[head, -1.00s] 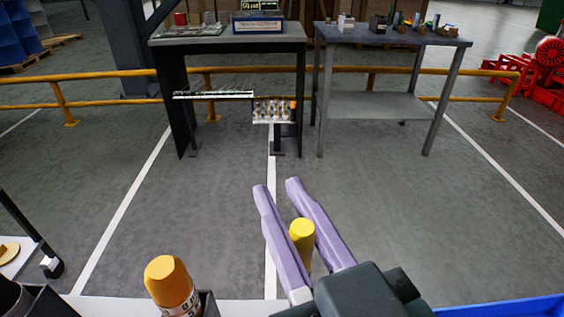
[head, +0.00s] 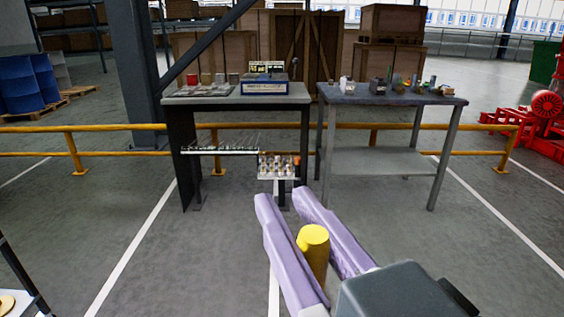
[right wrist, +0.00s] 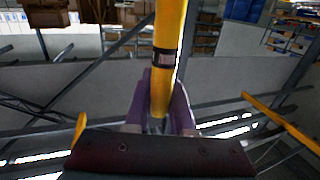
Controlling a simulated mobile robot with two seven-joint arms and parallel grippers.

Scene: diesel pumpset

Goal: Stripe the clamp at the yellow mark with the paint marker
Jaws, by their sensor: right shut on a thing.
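My right gripper (head: 281,197) has two pale purple fingers that reach forward from the lower middle of the head view. It is shut on the yellow paint marker (head: 314,250), whose rounded yellow end points up between the fingers. In the right wrist view the marker (right wrist: 169,35) is a long yellow barrel with a dark printed band, standing out from between the purple fingers (right wrist: 160,105). I cannot make out the clamp or its yellow mark in either view. My left gripper is not in view.
A dark bench (head: 180,101) with a blue instrument (head: 265,87) and a grey bench (head: 400,97) with small items stand ahead. A yellow rail (head: 100,128) runs behind them. A red machine (head: 546,105) is at the far right. The grey floor before the benches is clear.

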